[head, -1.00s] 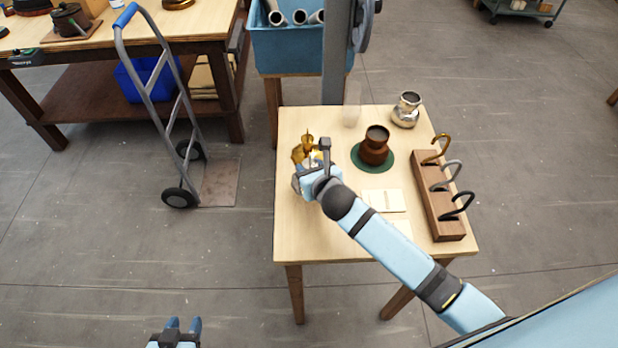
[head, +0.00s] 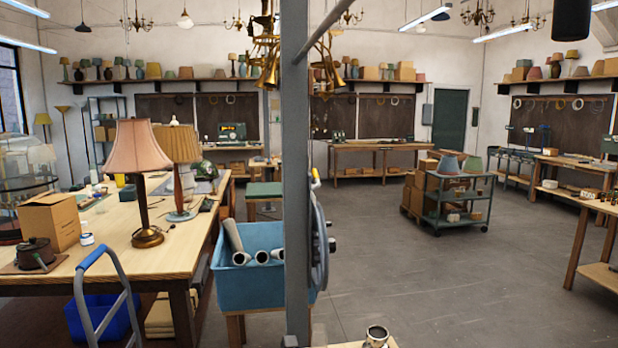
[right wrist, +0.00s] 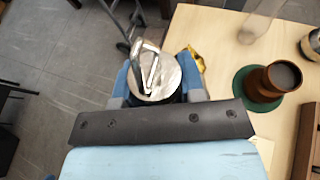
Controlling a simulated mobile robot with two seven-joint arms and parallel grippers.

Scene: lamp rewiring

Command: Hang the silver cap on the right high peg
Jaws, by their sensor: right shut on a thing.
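In the right wrist view my right gripper (right wrist: 155,82) is shut on the silver cap (right wrist: 152,88), a shiny round piece with a loop standing up from it. The cap sits between the two blue fingers, above the left edge of a small wooden table (right wrist: 225,50). My right gripper does not show in the head view, and my left gripper is in neither current view. I cannot make out a right high peg in either view. A grey upright post (head: 297,190) stands in the middle of the head view, with brass lamp fittings (head: 265,60) hanging near its top.
On the small table are a brown pot (right wrist: 271,83) on a green mat (right wrist: 246,100), a brass piece (right wrist: 196,58) behind the cap and a wooden block (right wrist: 307,150) at right. A blue bin (head: 250,285) of tubes stands beside the post.

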